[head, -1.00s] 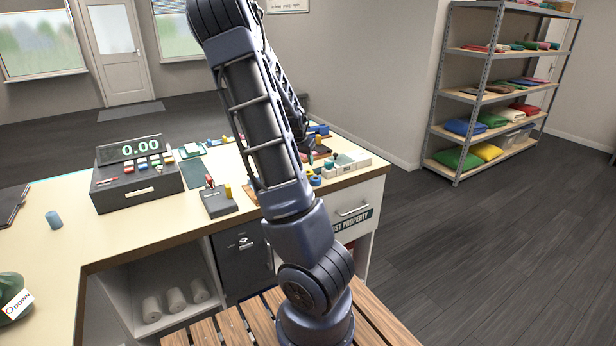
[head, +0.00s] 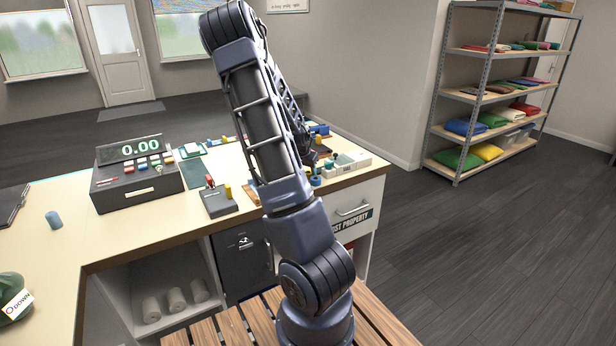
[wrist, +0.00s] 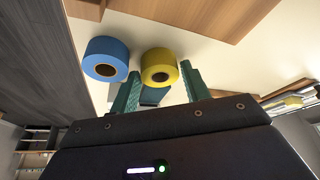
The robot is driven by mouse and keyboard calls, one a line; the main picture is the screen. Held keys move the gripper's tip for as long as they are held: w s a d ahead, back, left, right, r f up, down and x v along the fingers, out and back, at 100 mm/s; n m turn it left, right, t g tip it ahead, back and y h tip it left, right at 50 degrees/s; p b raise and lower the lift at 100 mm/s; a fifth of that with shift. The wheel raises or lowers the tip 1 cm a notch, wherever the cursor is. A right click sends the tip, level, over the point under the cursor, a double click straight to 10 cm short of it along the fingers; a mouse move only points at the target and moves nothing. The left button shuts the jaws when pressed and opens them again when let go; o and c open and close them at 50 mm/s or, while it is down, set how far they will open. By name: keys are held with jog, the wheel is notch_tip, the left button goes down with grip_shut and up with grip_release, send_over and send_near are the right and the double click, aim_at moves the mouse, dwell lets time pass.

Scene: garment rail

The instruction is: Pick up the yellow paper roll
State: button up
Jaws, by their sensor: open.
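The yellow paper roll (wrist: 159,67) lies on the pale counter in the wrist view, with its round core hole showing. It is just beyond my gripper (wrist: 159,82), roughly in line with the gap between the two green fingers. The fingers are apart and nothing is held between them. A blue roll (wrist: 106,60) lies close to the left of the yellow one, beside the left finger. In the head view my arm covers most of that spot, and I cannot make out the yellow roll there; a blue roll (head: 316,181) shows near the counter's front edge.
A till (head: 137,185) stands on the counter (head: 150,232) at left. A dark stand (head: 219,204) with a small yellow upright piece is nearer my arm. A light tray (head: 343,164) is at the counter's right end. Wooden pieces (wrist: 210,15) lie beyond the rolls.

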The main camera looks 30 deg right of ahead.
jog(key=shift+f, duration=0.2)
jog(key=shift+c, duration=0.2)
jog(key=c, duration=0.6)
jog(key=shift+r, duration=0.1)
